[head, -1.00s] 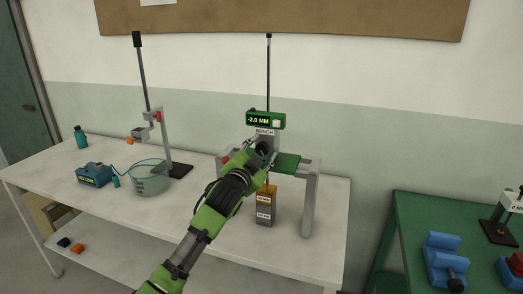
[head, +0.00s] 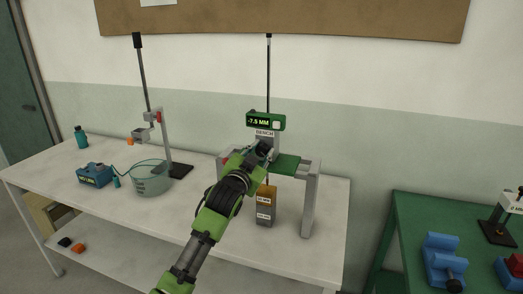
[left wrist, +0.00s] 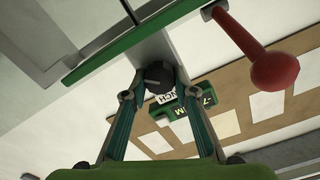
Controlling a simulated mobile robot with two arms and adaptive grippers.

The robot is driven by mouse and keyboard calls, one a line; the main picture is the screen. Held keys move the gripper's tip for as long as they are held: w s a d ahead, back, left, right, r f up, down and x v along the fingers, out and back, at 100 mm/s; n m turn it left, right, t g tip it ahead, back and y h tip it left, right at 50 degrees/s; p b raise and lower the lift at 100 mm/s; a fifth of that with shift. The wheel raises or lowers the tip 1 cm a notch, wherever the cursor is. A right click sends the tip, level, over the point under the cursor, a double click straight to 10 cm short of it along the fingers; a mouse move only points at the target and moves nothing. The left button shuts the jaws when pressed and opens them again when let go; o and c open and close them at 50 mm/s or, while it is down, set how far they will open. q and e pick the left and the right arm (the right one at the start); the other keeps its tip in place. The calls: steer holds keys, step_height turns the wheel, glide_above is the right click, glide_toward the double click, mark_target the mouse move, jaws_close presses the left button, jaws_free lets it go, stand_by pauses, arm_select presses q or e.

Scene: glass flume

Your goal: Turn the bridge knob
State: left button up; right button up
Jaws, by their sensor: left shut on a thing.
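The bridge knob (left wrist: 158,80) is a dark round knob with a pale mark, on the grey post of the bridge in the left wrist view. My left gripper (left wrist: 159,88) has its fingers on both sides of the knob and is shut on it. In the head view my left gripper (head: 264,150) is at the bridge (head: 310,200), under the green readout (head: 262,121), which reads -7.5 MM. My gripper hides the knob there. My right gripper is not in view.
A red ball-ended handle (left wrist: 275,70) is close to the right of my fingers in the left wrist view. Brown and grey weights (head: 265,208) hang under the bridge.

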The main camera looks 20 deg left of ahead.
arm_select(q)
steer(key=n+p, duration=0.1)
steer(key=n, duration=0.3)
steer(key=shift+n, duration=0.4)
steer(key=n+p, duration=0.2)
steer(key=n, duration=0.3)
steer(key=shift+a+p, duration=0.15)
steer(key=shift+p, duration=0.25)
steer(key=n+p, duration=0.2)
steer(key=n, duration=0.3)
steer(key=shift+n, duration=0.3)
steer(key=shift+a+f+n+p, duration=0.15)
steer(key=shift+n+p, duration=0.6)
steer(key=shift+n, duration=1.25)
steer(key=o, duration=1.1)
